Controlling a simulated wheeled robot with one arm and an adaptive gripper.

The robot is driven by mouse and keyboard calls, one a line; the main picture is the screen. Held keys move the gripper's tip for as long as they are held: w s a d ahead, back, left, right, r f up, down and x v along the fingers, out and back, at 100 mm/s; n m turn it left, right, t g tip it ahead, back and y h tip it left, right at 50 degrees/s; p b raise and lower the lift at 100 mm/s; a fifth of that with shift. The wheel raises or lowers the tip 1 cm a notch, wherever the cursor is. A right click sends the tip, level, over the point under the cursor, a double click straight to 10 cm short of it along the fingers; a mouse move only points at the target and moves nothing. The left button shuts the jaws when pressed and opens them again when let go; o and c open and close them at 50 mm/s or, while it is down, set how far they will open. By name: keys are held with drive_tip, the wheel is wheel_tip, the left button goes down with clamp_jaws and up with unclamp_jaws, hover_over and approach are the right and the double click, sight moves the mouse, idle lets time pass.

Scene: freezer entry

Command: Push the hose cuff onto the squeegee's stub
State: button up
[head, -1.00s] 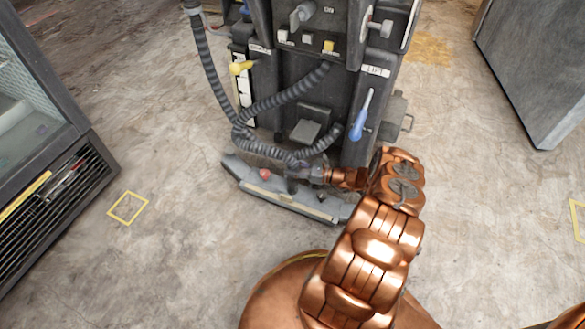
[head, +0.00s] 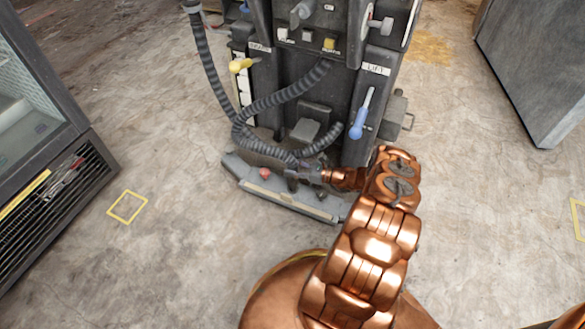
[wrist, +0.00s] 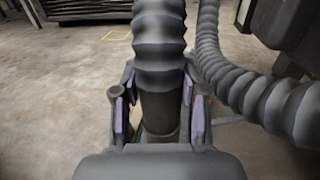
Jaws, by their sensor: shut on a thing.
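The ribbed grey hose (head: 215,85) hangs down the front of the floor machine and curves to my gripper. My gripper (head: 308,173) is low over the squeegee (head: 285,198), a long grey bar at the machine's foot. In the wrist view my gripper's purple-padded fingers (wrist: 160,115) are shut on the smooth dark hose cuff (wrist: 160,100), with the ribbed hose rising from it. The cuff's lower end is near a grey cylindrical part between the fingers; I cannot tell whether that is the stub or whether they are joined. The stub is not clear in the head view.
The machine (head: 300,90) carries a blue lift lever (head: 361,118) and a yellow lever (head: 240,65). A second ribbed hose (wrist: 235,85) passes close right of the fingers. A display freezer (head: 40,130) stands left, a grey cabinet (head: 535,70) right.

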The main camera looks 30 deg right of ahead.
drive_tip(key=shift+f+b, duration=2.15)
drive_tip(key=shift+f, duration=0.15)
drive_tip(key=o, duration=1.2)
drive_tip(key=shift+o, duration=0.2)
drive_tip(key=shift+d, duration=0.1)
drive_tip(key=v, duration=0.7)
drive_tip(key=shift+s+r, duration=0.15)
drive_tip(key=shift+s, duration=0.05)
